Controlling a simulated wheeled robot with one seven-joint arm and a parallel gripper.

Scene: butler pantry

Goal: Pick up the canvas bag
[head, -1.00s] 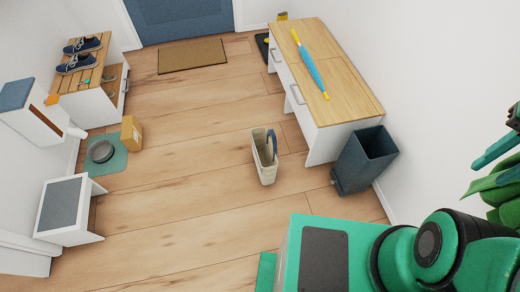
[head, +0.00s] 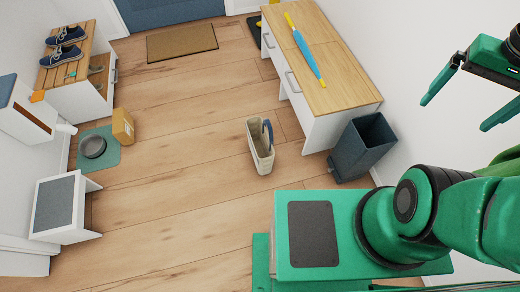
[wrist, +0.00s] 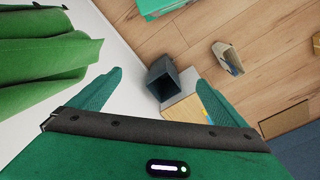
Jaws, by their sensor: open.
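The canvas bag (head: 260,147) is a beige, open-topped bag with a dark blue handle. It stands upright on the wooden floor near the middle of the head view, left of the dark bin. It also shows small in the wrist view (wrist: 228,58), with its opening visible. My gripper (head: 468,104) is at the upper right of the head view, raised high beside the white wall. Its two green fingers are spread apart with nothing between them, and they also show in the wrist view (wrist: 160,92). The gripper is far from the bag.
A shoe bench (head: 75,68), a cardboard box (head: 123,126), a bowl (head: 92,146) and a step stool (head: 60,206) are at left. Floor around the bag is clear.

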